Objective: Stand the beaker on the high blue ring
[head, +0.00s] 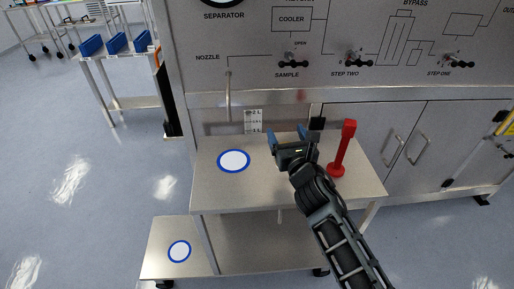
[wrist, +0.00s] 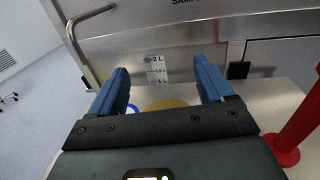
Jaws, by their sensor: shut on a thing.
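My gripper (head: 288,138) is over the upper steel table top, to the right of the high blue ring (head: 233,161). Its blue fingers (wrist: 164,92) are apart and shut on the beaker, which is hardly visible. A tan round patch (wrist: 168,103) between the fingers appears to be the beaker or its contents; its walls cannot be made out. In the head view the gripper hides it. The high ring is a blue circle with a white middle and looks empty. A bit of it shows by the left finger in the wrist view (wrist: 132,108).
A red post on a round base (head: 342,150) stands just right of my gripper. A nozzle pipe (head: 228,95) hangs behind the high ring, beside a volume scale (head: 254,121). A second blue ring (head: 179,251) lies on the low shelf at front left.

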